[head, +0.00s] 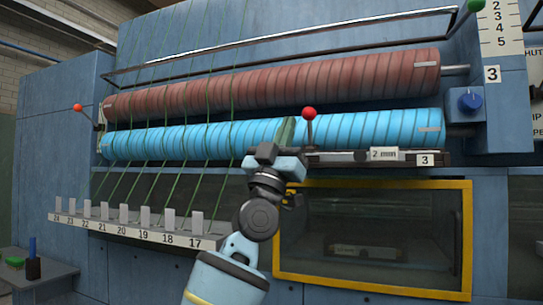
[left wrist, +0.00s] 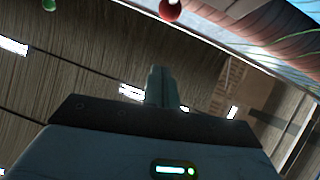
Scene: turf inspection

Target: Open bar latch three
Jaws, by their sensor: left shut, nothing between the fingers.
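A latch lever with a red ball knob (head: 309,113) stands upright at the left end of a dark bar (head: 340,158) that carries a "3" plate (head: 425,159). My left gripper (head: 287,130) is shut and empty, fingers pointing up, just left of this lever in the picture. I cannot tell whether they touch. In the left wrist view the shut fingers (left wrist: 162,86) show at the centre, and a red knob (left wrist: 170,10) is at the top edge, apart from them in the picture. My right gripper is not in view.
A blue roller (head: 370,128) and a red roller (head: 360,78) lie behind the gripper. Another red-knobbed lever (head: 77,107) is at far left, a green knob (head: 475,5) at top right. A yellow-framed window (head: 370,293) is below; a numbered shelf (head: 150,235) is at lower left.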

